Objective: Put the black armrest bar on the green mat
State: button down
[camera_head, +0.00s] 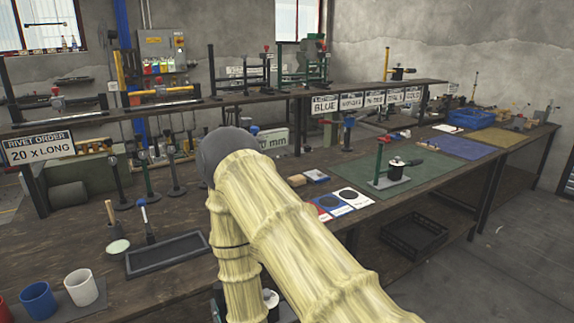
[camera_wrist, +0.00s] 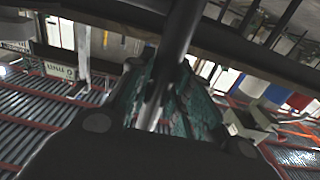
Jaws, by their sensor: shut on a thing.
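In the wrist view my gripper (camera_wrist: 160,88) is shut on a dark bar (camera_wrist: 182,32), which appears to be the black armrest bar. The bar runs up out of the top of the picture, tilted, and its far end is out of sight. In the head view my sleeved arm hides the gripper and the bar. The green mat (camera_head: 436,167) lies on the bench right of my arm.
A black tray (camera_head: 166,254) and white (camera_head: 82,287) and blue (camera_head: 38,299) cups are at left. Cards (camera_head: 333,202) lie between my arm and the mat. A raised shelf (camera_head: 230,101) runs behind. Blue (camera_head: 462,146) and yellow (camera_head: 500,137) mats lie farther right.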

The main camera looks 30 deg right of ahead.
aim_at(372, 165)
jog(key=z, duration=0.45)
jog(key=k, duration=0.55)
jog(key=z, duration=1.3)
jog(key=i, duration=2.15)
jog(key=u, duration=0.55)
